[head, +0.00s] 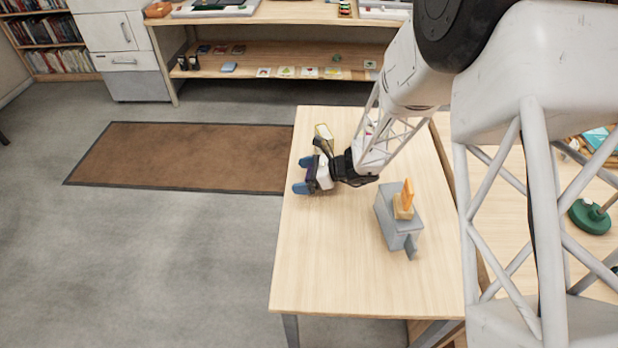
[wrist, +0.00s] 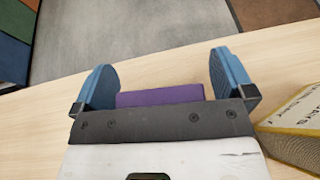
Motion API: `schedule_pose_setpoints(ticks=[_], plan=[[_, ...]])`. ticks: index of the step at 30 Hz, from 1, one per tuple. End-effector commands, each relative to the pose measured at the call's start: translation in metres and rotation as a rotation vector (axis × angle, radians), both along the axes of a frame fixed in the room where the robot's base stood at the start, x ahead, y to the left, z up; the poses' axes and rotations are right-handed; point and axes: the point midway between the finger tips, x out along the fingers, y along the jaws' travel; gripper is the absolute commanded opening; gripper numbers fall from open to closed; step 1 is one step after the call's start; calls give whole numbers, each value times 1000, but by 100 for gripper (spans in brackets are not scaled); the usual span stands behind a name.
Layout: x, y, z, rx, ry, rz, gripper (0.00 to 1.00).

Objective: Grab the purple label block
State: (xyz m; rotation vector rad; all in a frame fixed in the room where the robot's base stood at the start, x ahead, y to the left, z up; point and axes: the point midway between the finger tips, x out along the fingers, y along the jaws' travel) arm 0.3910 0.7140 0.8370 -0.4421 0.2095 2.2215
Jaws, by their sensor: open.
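The purple label block (wrist: 160,95) shows in the wrist view as a flat purple bar on the pale wooden table, between my gripper's two blue fingers. Its near part is hidden behind the dark edge of my gripper. My gripper (wrist: 163,82) is open, with a finger on either side of the block and gaps between. In the head view my gripper (head: 301,175) is low over the table's left edge. There the block is mostly hidden by the gripper, and I cannot make it out clearly.
A yellowish book-like block (wrist: 300,125) lies close to the right of my gripper; it also shows in the head view (head: 323,132). A grey stand (head: 393,215) with an orange piece (head: 408,194) is on the table (head: 330,270). The table's front part is clear.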

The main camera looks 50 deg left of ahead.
Motion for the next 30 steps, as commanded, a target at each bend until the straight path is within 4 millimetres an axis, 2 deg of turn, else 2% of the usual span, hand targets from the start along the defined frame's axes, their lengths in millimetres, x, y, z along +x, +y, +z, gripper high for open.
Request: schedule_pose_setpoints(ticks=[3, 12, 14, 23, 30], plan=[[0, 0, 0, 0, 0, 0, 100], [0, 0, 0, 0, 0, 0, 54], [0, 0, 0, 0, 0, 0, 47], [0, 0, 2, 1, -1, 0, 46], [0, 0, 16, 1, -1, 1, 46]])
